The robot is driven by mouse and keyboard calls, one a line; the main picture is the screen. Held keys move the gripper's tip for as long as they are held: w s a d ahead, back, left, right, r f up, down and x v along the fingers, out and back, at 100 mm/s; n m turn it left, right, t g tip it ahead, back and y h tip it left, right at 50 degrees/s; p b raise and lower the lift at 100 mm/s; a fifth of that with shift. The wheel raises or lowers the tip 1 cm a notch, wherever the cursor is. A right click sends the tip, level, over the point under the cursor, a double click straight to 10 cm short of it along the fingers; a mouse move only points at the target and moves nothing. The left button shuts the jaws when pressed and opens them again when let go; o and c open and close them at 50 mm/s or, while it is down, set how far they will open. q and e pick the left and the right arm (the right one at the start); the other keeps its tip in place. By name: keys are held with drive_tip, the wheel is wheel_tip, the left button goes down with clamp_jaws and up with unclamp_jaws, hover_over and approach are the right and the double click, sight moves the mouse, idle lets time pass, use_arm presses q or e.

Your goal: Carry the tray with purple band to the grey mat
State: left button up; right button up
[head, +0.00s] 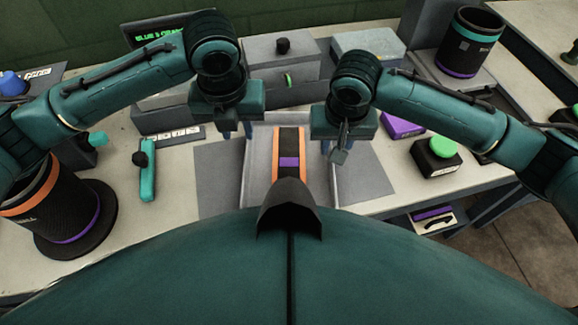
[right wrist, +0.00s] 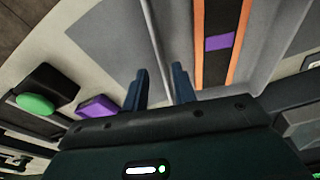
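The pale grey tray (head: 261,165) lies in the middle of the table, with a black and orange strip along it and a purple band (head: 289,162) across that strip. It also shows in the right wrist view (right wrist: 172,25). A flat grey mat (head: 215,182) lies left of the tray, and another grey surface (head: 368,178) lies to its right. My left gripper (head: 237,131) is open near the tray's left edge. My right gripper (head: 335,145) is open near the right edge; its fingers (right wrist: 162,86) appear either side of that edge in the wrist view. Neither visibly holds anything.
A green button on a black base (head: 436,158) and a purple block (head: 402,124) stand to the right. A teal bar with a black knob (head: 147,170) and a black cylinder (head: 70,210) stand to the left. Grey boxes (head: 283,55) line the back.

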wheel_tip(320, 180, up, 6)
drive_tip(key=s, duration=0.1)
idle(0.4)
